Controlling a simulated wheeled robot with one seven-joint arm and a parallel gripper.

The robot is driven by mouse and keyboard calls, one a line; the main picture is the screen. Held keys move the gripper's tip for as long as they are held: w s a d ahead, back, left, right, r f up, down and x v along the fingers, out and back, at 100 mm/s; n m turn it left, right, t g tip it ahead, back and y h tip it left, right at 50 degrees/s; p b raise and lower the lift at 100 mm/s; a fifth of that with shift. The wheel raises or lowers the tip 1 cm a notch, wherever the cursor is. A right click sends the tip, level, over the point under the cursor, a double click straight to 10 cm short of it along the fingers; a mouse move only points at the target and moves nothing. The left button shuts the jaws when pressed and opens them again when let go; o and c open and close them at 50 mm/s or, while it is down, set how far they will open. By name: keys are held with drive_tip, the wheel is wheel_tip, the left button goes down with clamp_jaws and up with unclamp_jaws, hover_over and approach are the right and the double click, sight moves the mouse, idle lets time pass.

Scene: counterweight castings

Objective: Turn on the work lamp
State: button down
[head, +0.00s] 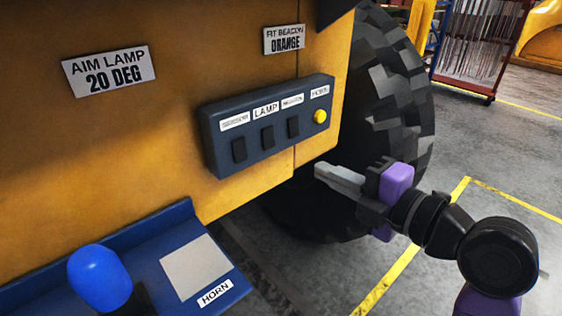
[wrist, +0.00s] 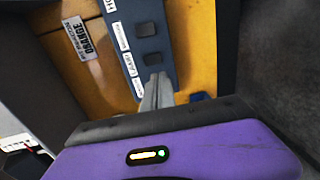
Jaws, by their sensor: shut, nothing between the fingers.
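A dark blue switch box (head: 222,160) is fixed to the yellow machine side. It carries three dark rocker switches and a round yellow button (head: 320,116) at its right end. The LAMP label (head: 265,110) sits above the middle rocker (head: 267,136); this rocker also shows in the wrist view (wrist: 153,60). I cannot tell which way it is set. No lit lamp shows. My gripper (head: 318,169) is shut and empty, below and right of the box, apart from it. In the wrist view its fingertips (wrist: 157,76) overlap the box and partly hide the rocker beyond LAMP.
A blue ledge (head: 170,225) with a blue knob (head: 98,278) and a HORN label (head: 214,293) juts out at lower left. A large black tyre (head: 400,95) stands behind my gripper. Signs are on the yellow panel. Floor is open at right.

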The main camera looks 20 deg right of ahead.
sight(271, 147)
drive_tip(key=b, duration=0.3)
drive_tip(key=shift+w+a+f, duration=0.15)
drive_tip(key=shift+w+f, duration=0.15)
drive_tip(key=shift+w, duration=0.1)
drive_tip(key=shift+b, duration=0.5)
drive_tip(key=x, duration=1)
drive_tip(key=shift+w+a+r, duration=0.1)
drive_tip(key=shift+w+r, duration=0.15)
drive_tip(key=shift+r, duration=0.05)
drive_tip(key=shift+w+a+f, duration=0.1)
drive_tip(key=shift+w+f, duration=0.1)
drive_tip(key=shift+w, duration=0.35)
drive_tip(key=shift+w+a+b, duration=0.1)
drive_tip(key=shift+w+b, duration=0.05)
drive_tip(key=shift+b, duration=0.6)
drive_tip(key=shift+f, duration=0.1)
